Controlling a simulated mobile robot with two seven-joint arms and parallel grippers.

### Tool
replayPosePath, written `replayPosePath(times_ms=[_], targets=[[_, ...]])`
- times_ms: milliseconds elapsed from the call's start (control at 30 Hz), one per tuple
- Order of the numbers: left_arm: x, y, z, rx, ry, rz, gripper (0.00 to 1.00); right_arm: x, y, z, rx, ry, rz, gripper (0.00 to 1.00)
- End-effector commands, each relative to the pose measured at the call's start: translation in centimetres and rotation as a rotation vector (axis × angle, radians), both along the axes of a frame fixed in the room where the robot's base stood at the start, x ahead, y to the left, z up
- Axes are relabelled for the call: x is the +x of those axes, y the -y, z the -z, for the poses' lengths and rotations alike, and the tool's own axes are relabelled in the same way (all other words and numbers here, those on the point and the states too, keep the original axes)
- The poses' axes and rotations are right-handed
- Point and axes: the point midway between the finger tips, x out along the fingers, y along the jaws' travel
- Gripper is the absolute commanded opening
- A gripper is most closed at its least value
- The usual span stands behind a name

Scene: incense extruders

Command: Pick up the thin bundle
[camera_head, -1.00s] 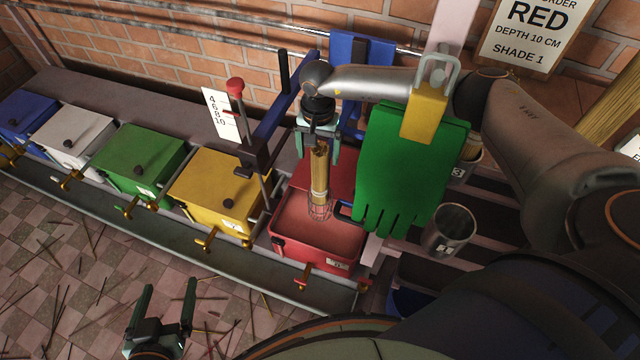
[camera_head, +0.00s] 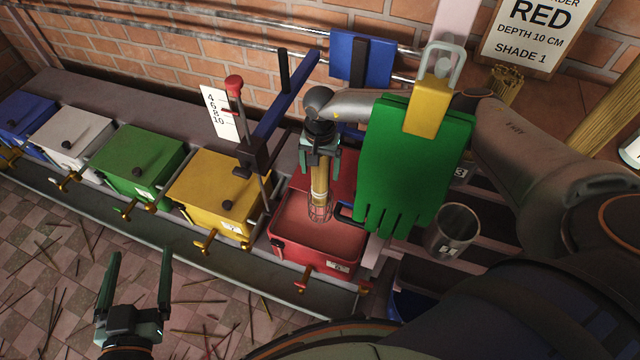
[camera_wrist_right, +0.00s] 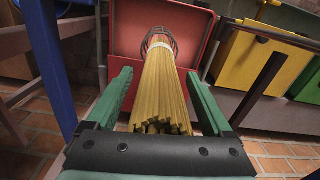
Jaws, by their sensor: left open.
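A gold stick bundle (camera_head: 319,182) with a pale band stands upright in a wire cage (camera_head: 320,210) over the open red box (camera_head: 325,240). My right gripper (camera_head: 320,166) points down over the bundle's upper end. In the right wrist view, the bundle (camera_wrist_right: 162,90) lies between the green fingers of my right gripper (camera_wrist_right: 158,75), with a gap on each side, so it is open around it. Another gold bundle (camera_head: 505,88) shows at the back right. My left gripper (camera_head: 139,268) is open and empty at the lower left.
Yellow (camera_head: 220,180), green (camera_head: 135,155), white (camera_head: 75,135) and blue (camera_head: 27,112) boxes line the bench. A green glove (camera_head: 412,165) hangs beside my right arm. A metal cup (camera_head: 453,230) stands right of the red box. A depth scale (camera_head: 219,110) stands behind.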

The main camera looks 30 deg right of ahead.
Motion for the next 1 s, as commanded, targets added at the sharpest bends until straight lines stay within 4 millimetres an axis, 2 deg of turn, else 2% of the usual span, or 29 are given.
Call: replayPosePath(times_ms=[67, 733, 1000], targets=[[0.00, 0.00, 0.03, 0.000, -0.001, 0.000, 0.90, 0.01, -0.01, -0.02, 0.000, 0.000, 0.000, 0.75], [-0.02, -0.03, 0.11, 0.001, -0.004, 0.000, 0.90, 0.01, 0.01, -0.05, 0.000, 0.000, 0.001, 0.00], [-0.03, -0.01, 0.12, 0.001, -0.004, 0.000, 0.90, 0.02, 0.02, -0.05, 0.000, 0.000, 0.001, 0.00]])
